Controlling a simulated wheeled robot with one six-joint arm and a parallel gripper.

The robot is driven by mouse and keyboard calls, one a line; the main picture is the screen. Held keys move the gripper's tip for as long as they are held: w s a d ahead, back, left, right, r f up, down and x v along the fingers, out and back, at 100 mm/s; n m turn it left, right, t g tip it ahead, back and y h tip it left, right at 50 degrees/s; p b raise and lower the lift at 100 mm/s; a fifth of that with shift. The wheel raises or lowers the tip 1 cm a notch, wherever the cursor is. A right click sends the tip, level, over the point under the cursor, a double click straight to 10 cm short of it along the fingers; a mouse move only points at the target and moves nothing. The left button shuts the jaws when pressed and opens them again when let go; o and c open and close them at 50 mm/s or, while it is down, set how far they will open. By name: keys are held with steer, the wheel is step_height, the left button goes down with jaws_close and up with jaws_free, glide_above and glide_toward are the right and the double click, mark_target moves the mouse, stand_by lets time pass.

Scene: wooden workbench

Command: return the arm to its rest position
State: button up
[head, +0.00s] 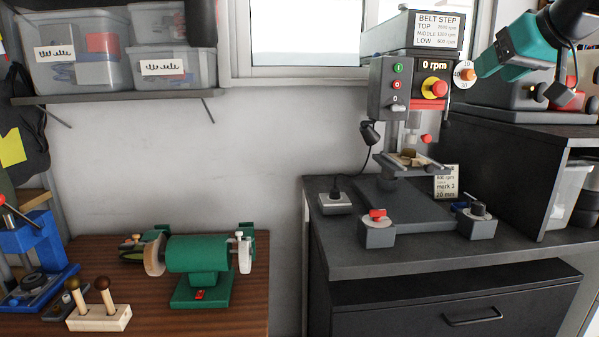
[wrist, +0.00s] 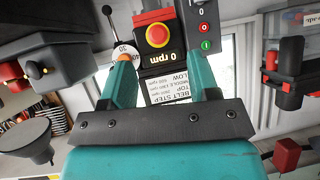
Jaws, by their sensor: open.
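My gripper (head: 484,66) is at the upper right in the head view, beside the head of the drill press (head: 391,92). In the wrist view my gripper (wrist: 164,72) shows two teal fingers spread apart with nothing between them. Beyond them, upside down, are the drill press's red stop button (wrist: 157,35), its display reading 0 rpm and the belt step label (wrist: 168,85). The left finger overlaps the numbered dial (wrist: 125,47) in the wrist view; I cannot tell whether it touches. The dial (head: 464,75) also lies close to the gripper in the head view.
The drill press stands on a dark cabinet (head: 345,255). A dark raised shelf unit (head: 510,160) is below and right of the arm. A green bench grinder (head: 198,254) sits on the wooden bench (head: 150,320) at left. The wall between is clear.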

steer(key=s+a+f+n+g+y, duration=0.25)
steer(key=s+a+f, duration=0.25)
steer(key=a+f, duration=0.5)
steer(key=s+a+f+n+g+p, duration=0.1)
steer(key=s+a+f+g, duration=0.3)
steer(key=s, duration=0.8)
steer(key=s+a+f+n+g, duration=0.2)
steer(key=s+a+f+g, duration=0.3)
steer(key=s+a+f, duration=0.3)
steer(key=s+f, duration=0.3)
steer(key=s, duration=0.1)
steer(key=shift+s+a+f+p, duration=0.15)
steer(key=shift+f+p, duration=0.2)
steer(key=shift+f, duration=0.05)
steer(key=shift+h, duration=0.25)
